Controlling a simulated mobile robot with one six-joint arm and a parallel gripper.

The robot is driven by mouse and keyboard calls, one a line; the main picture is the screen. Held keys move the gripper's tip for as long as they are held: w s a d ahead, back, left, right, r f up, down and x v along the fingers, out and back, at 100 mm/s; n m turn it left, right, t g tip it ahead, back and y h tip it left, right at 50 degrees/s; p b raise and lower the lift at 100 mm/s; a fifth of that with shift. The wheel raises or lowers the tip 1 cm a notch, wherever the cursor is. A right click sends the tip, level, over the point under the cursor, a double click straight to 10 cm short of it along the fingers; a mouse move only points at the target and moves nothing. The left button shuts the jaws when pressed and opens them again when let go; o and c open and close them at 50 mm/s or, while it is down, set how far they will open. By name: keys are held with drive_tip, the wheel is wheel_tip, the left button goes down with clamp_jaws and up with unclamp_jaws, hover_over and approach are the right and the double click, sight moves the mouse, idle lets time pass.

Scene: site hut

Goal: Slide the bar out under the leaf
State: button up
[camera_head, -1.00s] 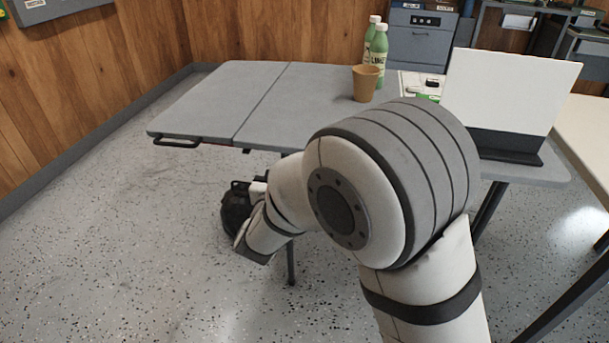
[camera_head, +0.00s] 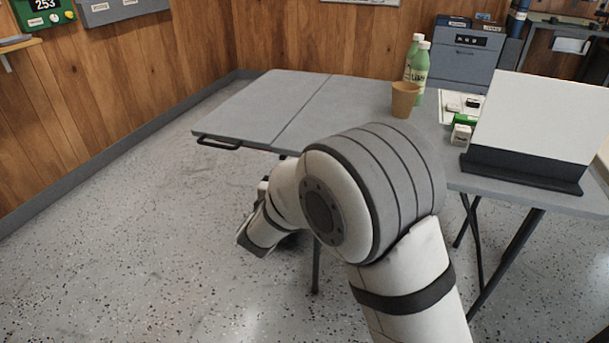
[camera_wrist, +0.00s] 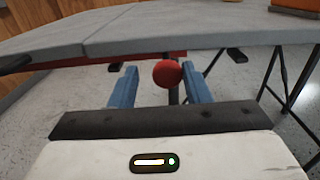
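The table leaf (camera_head: 255,105) is the grey left section of the table, raised level with the rest, with a seam between them. In the wrist view the leaf (camera_wrist: 45,48) is seen from its edge. A red bar (camera_wrist: 95,61) runs beneath it, and a round red knob (camera_wrist: 167,74) faces me. My gripper (camera_wrist: 159,70) is open, its two blue fingers on either side of the knob with gaps showing; I cannot tell how deep the knob sits between them. In the head view my arm hides the gripper's fingers and the bar.
A black handle (camera_head: 219,142) sits on the leaf's near edge. A tan cup (camera_head: 403,100), green bottles (camera_head: 418,68) and a white panel on a dark base (camera_head: 522,178) stand on the table. Dark table legs (camera_head: 505,255) are below. Floor at left is clear.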

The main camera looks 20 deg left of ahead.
drive_tip(key=shift+o, duration=0.8)
drive_tip(key=shift+d, duration=0.1)
drive_tip(key=s+p, duration=0.2)
drive_tip(key=s, duration=0.5)
drive_tip(key=shift+s, duration=0.4)
